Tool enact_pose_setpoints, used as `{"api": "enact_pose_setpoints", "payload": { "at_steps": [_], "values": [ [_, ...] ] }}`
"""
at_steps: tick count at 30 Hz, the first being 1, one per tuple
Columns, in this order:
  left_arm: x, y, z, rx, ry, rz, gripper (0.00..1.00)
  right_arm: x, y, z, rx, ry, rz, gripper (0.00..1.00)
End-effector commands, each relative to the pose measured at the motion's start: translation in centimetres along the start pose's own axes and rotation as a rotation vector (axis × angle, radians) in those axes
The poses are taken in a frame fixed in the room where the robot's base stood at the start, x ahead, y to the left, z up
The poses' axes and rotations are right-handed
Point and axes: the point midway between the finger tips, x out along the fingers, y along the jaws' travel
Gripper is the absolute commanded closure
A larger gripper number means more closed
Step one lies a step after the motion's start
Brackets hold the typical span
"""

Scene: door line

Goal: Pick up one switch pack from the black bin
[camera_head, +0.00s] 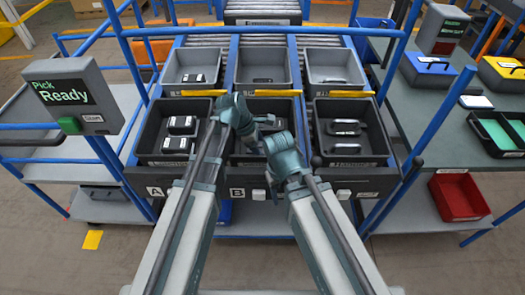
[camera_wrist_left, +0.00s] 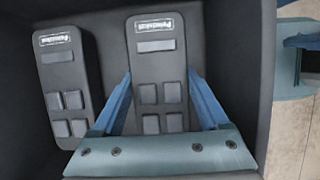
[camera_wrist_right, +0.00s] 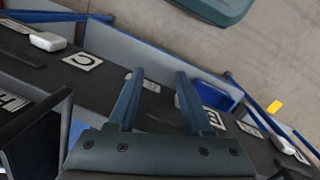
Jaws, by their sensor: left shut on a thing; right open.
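Two dark grey switch packs with square buttons and white labels lie side by side in the black bin, whose right wall (camera_wrist_left: 245,70) shows in the left wrist view. My left gripper (camera_wrist_left: 160,85) is shut on the right-hand switch pack (camera_wrist_left: 158,62), one blue finger along each long side. The other switch pack (camera_wrist_left: 66,85) lies free to its left, near the bin wall. In the head view my left wrist is over the middle black bin (camera_head: 291,108), and the fingers are hidden there. My right gripper (camera_wrist_right: 160,76) is open and empty, above the rack's front edge.
Black bins with other parts stand left (camera_head: 152,140) and right (camera_head: 375,145). Grey bins (camera_head: 262,67) stand behind them. Blue uprights (camera_head: 420,135) flank the rack. A side table with a red box (camera_head: 458,197) below is at right. A "Ready" panel (camera_head: 70,97) is at left.

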Motion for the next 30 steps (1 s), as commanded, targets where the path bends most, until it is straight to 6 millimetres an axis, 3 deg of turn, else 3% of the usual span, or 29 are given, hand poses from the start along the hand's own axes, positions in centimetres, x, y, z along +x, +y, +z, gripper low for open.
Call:
{"api": "enact_pose_setpoints", "payload": {
  "at_steps": [14, 20, 30],
  "values": [
    [-0.7, 0.1, 0.3, 0.0, 0.0, 0.0, 0.87, -0.8, 0.1, 0.1, 0.0, 0.0, 0.0, 0.5],
    [-2.7, 0.2, 1.1, 0.0, 0.0, 0.0, 0.87, -2.9, 0.3, 0.2, 0.0, 0.0, 0.0, 0.5],
    [-7.7, 0.6, 3.2, 0.0, 0.0, 0.0, 0.87, -8.3, 0.8, 0.5, 0.0, 0.0, 0.0, 0.5]
  ]
}}
